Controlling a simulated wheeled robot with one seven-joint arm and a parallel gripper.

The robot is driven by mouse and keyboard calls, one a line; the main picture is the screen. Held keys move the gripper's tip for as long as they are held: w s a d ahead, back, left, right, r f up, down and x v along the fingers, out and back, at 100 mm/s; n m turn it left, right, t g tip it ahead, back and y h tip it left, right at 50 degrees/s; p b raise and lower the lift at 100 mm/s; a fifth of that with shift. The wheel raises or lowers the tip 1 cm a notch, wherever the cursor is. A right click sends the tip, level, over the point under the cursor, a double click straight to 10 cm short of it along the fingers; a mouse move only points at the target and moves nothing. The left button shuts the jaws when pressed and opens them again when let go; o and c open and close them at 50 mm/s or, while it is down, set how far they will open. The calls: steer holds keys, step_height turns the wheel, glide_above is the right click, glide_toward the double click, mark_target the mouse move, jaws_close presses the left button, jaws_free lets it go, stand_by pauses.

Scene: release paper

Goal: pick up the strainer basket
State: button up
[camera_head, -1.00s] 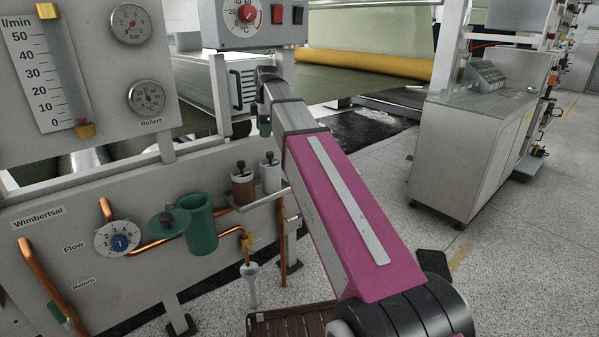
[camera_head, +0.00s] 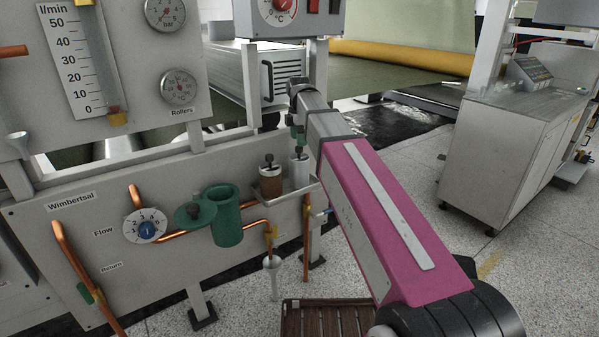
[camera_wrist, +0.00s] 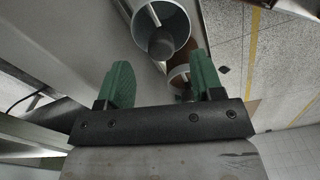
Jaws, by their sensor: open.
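A green open cup (camera_head: 226,230) with a swung-aside green lid (camera_head: 195,216) is on the panel (camera_head: 80,240), left of the shelf (camera_head: 262,204). Copper pipes (camera_head: 75,265) and a flow dial (camera_head: 146,226) are further left. A metal cabinet (camera_head: 500,150) stands right; speckled floor lies between.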

mark_target(299, 149)
step_height(299, 149, down, 5)
steer(key=shift+s+r, duration=0.1)
steer(key=shift+c, duration=0.3)
steer(key=c, duration=1)
jaws_close()
